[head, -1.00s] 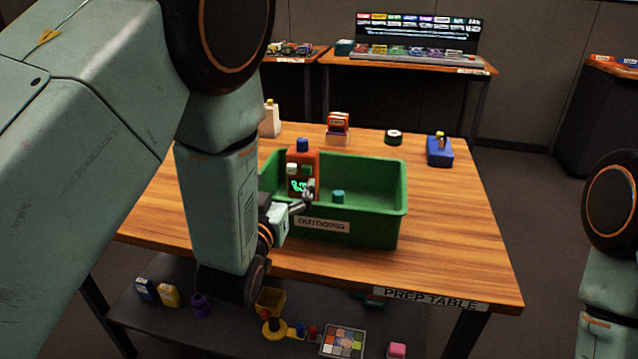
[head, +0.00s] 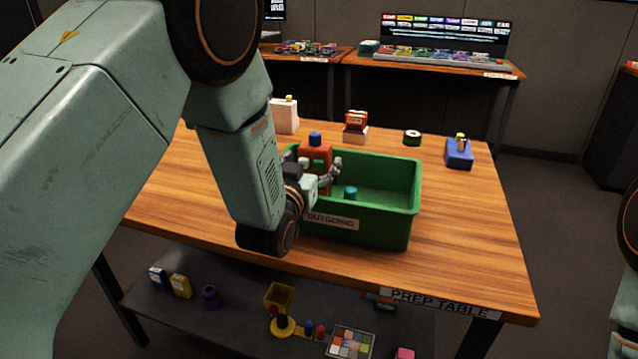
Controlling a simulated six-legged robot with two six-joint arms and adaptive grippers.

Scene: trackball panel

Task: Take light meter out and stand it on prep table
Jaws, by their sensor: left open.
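The light meter appears to be the orange box-shaped device with a blue knob on top (head: 317,152). It stands upright in the left part of the green bin labelled OUTGOING (head: 385,228). My left gripper (head: 328,171) is open at the meter's near side, its fingers overlapping the meter in view. I cannot tell whether they touch it. The gripper and wrist hide the meter's lower front and the bin's left end. The bin stands on the wooden prep table (head: 465,240). My right gripper is out of view; only part of that arm shows at the right edge.
A small teal object (head: 350,193) lies in the bin. Behind stand a white box (head: 285,116), a red item on a pale block (head: 356,127), a dark round item (head: 412,137) and a blue block (head: 459,154). The table right of the bin is clear. A lower shelf holds small items.

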